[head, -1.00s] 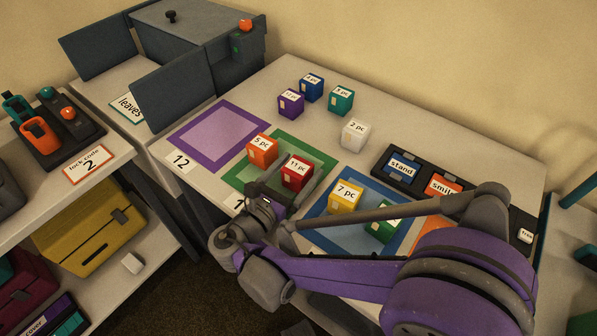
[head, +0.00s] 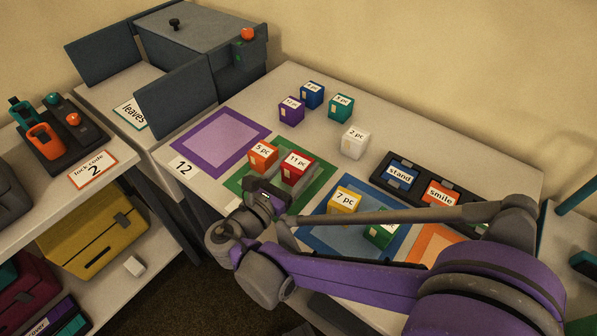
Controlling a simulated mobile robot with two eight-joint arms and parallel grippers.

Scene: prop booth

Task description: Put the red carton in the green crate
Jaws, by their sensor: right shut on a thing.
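The red carton (head: 296,169), labelled "11 pc", is at the green-bordered square (head: 318,188) on the table, beside an orange carton (head: 263,156). My right gripper (head: 290,183) reaches in from the near side and is shut on the red carton, with its fingers low at the carton's sides. I cannot tell whether the carton is clear of the surface. The green square looks flat, and I see no clear green crate. My left gripper is not in view.
Blue, purple, teal and white (head: 354,142) cartons stand further back. A yellow carton (head: 344,200) and a green carton (head: 381,234) stand on the blue square, close to my right arm. The purple square (head: 207,128) is empty. A yellow case (head: 95,240) lies on the left shelf.

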